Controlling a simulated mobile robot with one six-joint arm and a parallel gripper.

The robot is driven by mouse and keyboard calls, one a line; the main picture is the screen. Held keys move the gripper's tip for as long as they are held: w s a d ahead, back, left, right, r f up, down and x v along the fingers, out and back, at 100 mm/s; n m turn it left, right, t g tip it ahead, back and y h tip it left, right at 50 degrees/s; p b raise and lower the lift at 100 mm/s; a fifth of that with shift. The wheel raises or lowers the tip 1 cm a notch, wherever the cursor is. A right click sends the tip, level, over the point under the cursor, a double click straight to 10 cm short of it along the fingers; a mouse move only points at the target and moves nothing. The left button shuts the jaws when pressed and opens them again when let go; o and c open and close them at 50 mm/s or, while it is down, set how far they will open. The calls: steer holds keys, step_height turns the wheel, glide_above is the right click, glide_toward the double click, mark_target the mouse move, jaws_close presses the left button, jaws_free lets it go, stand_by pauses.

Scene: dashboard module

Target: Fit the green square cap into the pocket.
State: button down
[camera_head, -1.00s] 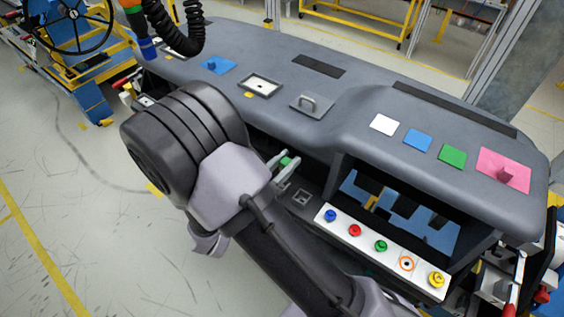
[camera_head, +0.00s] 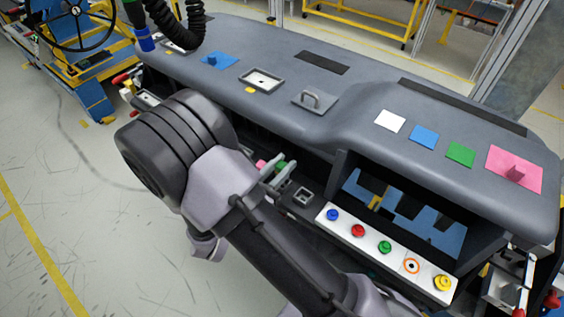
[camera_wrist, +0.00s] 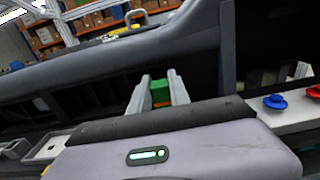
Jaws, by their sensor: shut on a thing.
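My gripper (camera_head: 279,177) is shut on the green square cap (camera_head: 281,166), with its fingers on either side of it. In the wrist view, the green cap (camera_wrist: 161,91) shows between the two fingers of my gripper (camera_wrist: 160,88), with some orange-brown below it. The cap is held in front of the dashboard's lower opening. A small grey square socket (camera_head: 303,195) lies on the lower ledge just right of the fingers; it looks like a pocket. The cap is apart from it. My wrist hides part of the ledge.
A white panel (camera_head: 325,224) with coloured knobs lies right of the socket. The dashboard top (camera_head: 300,124) overhangs the ledge. It carries a grey frame (camera_head: 246,80), a handle (camera_head: 310,99) and coloured plates. A pink thing (camera_head: 260,164) shows left of the cap.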

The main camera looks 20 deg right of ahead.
steer(key=shift+f+b, duration=0.3)
steer(key=shift+f, duration=0.5)
steer(key=shift+r+p, duration=0.1)
steer(key=shift+p, duration=0.4)
stand_by(0.6)
steer(key=shift+f+b, duration=1)
steer(key=shift+f, duration=0.55)
steer(key=c, duration=1.1)
jaws_free()
steer(key=shift+c, duration=0.2)
steer(key=p+v, duration=0.2)
steer(key=v, duration=1.5)
steer(key=shift+s+a, duration=0.15)
